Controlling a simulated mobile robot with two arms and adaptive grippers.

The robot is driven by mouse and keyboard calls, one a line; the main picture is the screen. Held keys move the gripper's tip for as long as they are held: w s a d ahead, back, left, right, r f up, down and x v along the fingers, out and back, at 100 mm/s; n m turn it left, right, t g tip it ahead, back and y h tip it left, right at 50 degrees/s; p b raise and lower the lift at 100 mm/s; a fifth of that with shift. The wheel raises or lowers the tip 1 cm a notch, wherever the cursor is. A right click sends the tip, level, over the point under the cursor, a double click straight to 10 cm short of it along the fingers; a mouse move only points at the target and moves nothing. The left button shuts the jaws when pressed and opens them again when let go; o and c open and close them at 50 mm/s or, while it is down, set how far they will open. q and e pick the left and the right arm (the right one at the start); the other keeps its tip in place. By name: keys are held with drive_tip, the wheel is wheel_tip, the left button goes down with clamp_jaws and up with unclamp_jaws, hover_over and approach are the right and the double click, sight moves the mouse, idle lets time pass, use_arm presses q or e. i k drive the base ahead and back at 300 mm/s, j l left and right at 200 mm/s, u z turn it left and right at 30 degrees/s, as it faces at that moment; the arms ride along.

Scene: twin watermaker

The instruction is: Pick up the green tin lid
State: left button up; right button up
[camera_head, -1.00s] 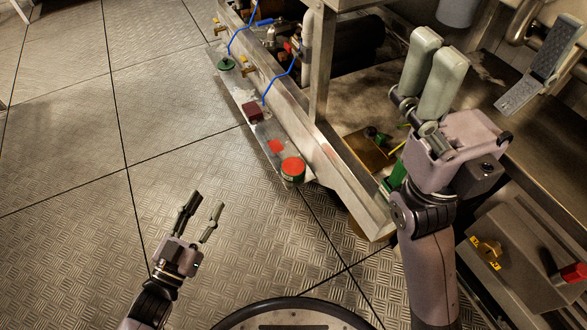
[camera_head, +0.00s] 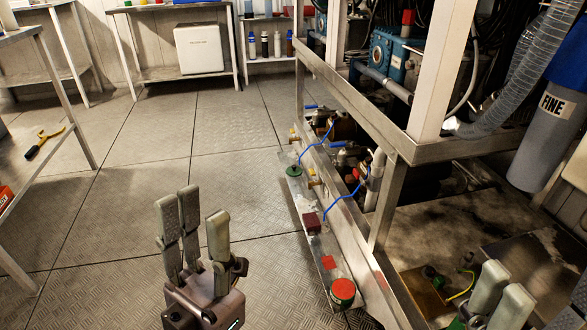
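A small green round disc (camera_head: 293,171), which looks like the green tin lid, lies flat near the far end of the narrow metal ledge (camera_head: 312,247) along the machine frame. A green tin with a red top (camera_head: 343,291) stands at the near end of that ledge. My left gripper (camera_head: 200,206) is open and empty, raised with its fingers up, left of the ledge and apart from the lid. My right gripper (camera_head: 505,280) shows only in part at the bottom right. Its fingers point up, and its grip is hidden.
A dark red block (camera_head: 311,222) and a red patch lie on the ledge between lid and tin. A blue hose (camera_head: 342,204) arches close by. The steel frame (camera_head: 384,217) stands right of the ledge. The tread-plate floor (camera_head: 225,135) to the left is clear.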

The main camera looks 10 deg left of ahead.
sight(294, 171)
drive_tip(key=i+j, duration=1.45)
drive_tip(key=i, duration=0.15)
drive_tip(key=i+j+z, duration=0.4)
drive_tip(key=i+j, duration=0.2)
drive_tip(key=i+j+z, duration=0.2)
drive_tip(key=j, duration=0.35)
drive_tip(key=i+j+z, duration=0.2)
drive_tip(key=j, duration=0.25)
drive_tip(key=z, duration=0.6)
